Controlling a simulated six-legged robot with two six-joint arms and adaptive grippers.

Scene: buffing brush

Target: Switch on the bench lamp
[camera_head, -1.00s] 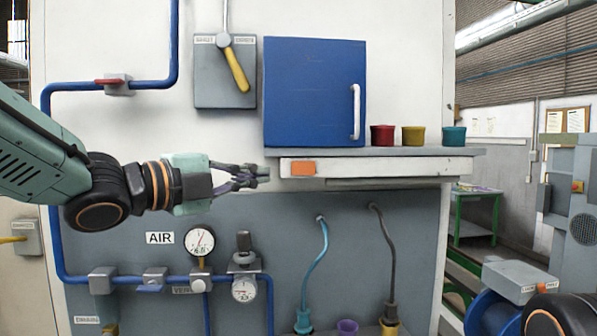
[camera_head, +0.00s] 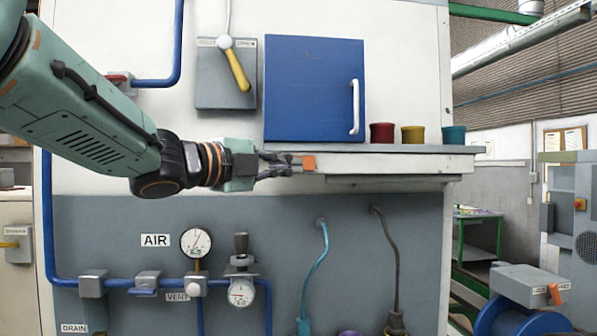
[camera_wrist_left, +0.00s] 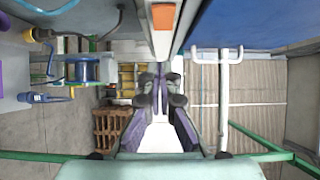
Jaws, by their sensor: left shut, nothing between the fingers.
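An orange switch patch (camera_head: 309,163) sits on the pale front edge of the shelf (camera_head: 390,162), below the blue cabinet. My left gripper (camera_head: 291,164) is shut and empty, its fingertips at the left side of the orange patch and partly covering it in the head view. In the left wrist view the orange patch (camera_wrist_left: 163,17) lies at the top, above my shut fingers (camera_wrist_left: 160,78) in the picture. I cannot tell whether the fingertips touch it. No lit lamp is clear in view. My right gripper is not in view.
The blue cabinet (camera_head: 313,90) with a white handle stands on the shelf, beside red (camera_head: 382,133), yellow (camera_head: 413,134) and teal (camera_head: 453,135) cups. A yellow-handled lever (camera_head: 237,68) is above my gripper. Air gauges (camera_head: 196,243) and blue pipes are below.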

